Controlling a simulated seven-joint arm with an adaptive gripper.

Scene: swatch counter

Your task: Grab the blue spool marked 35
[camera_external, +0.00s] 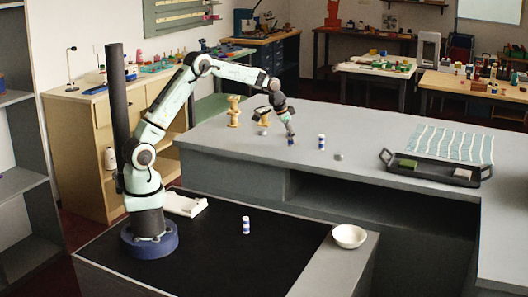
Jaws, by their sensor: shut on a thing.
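My gripper (290,136) points down over the grey counter, left of its middle. It is shut on a small blue spool (291,142), which shows just below the fingertips at the counter top. I cannot tell whether the spool touches the counter. A blue and white spool (321,142) stands upright a little to the right of my gripper. Another blue and white spool (246,225) stands on the black surface in front. The numbers on the spools are too small to read.
A wooden spool (233,111) stands left of my gripper, and a small grey piece (338,157) lies to the right. A dark tray (430,172) with blocks and a striped cloth (450,144) lie farther right. A white bowl (349,236) sits at the front.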

